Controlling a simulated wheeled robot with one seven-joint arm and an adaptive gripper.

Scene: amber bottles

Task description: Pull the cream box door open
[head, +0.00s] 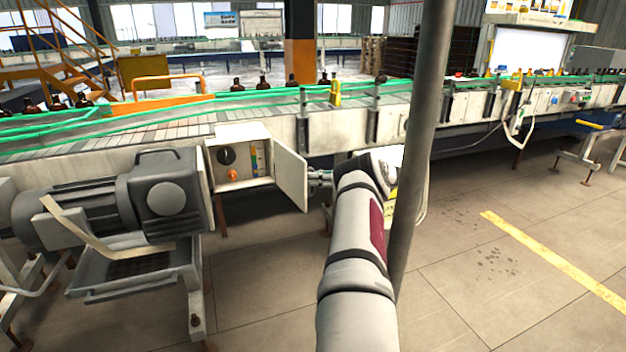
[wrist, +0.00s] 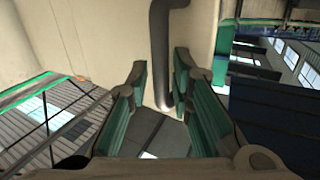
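The cream box (head: 240,140) is fixed below the conveyor, left of centre in the head view. Its door (head: 291,178) stands open, swung out to the right, and a dark knob, an orange knob and a coloured strip show inside. My gripper (head: 314,178) is at the outer face of the door, partly hidden by my arm. In the wrist view my gripper (wrist: 159,78) has its fingers apart, with the dark curved door handle (wrist: 164,50) between them. A gap shows left of the handle; the right finger overlaps its lower part, and contact there is unclear.
A grey motor (head: 110,200) on a stand is left of the box. The conveyor (head: 390,115) with green rails and several amber bottles runs behind. A grey post (head: 420,130) stands right of my arm. The floor at right, with a yellow line (head: 550,260), is clear.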

